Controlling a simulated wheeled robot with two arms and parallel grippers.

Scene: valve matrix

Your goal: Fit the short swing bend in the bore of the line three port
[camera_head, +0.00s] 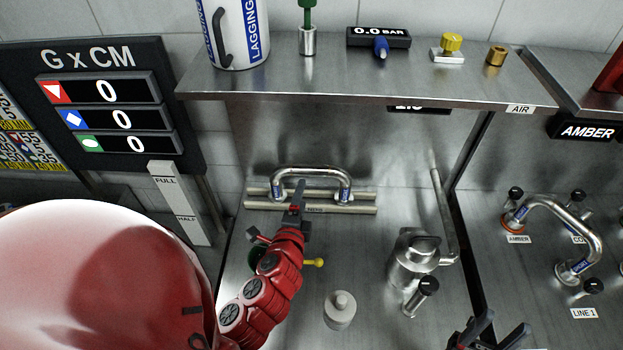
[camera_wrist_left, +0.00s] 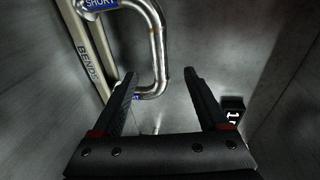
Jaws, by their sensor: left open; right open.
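The short swing bend (camera_head: 313,171) is a polished steel U-shaped pipe with blue labels at both ends. It lies on a pale two-rail rack at the back of the steel bench. In the left wrist view the bend (camera_wrist_left: 158,45) carries a label reading SHORT. My left gripper (camera_head: 298,187) is over the front of the rack, near the bend's middle. My right gripper (camera_head: 492,335) is empty at the bottom edge. I cannot identify the line three port.
Another bend (camera_head: 585,235) joins ports on the right panel, near labels AMBER and LINE 1. A steel pot-like fitting (camera_head: 413,258) with a tall pipe and a grey knob (camera_head: 340,309) stand on the bench. A shelf (camera_head: 400,88) overhangs the back.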

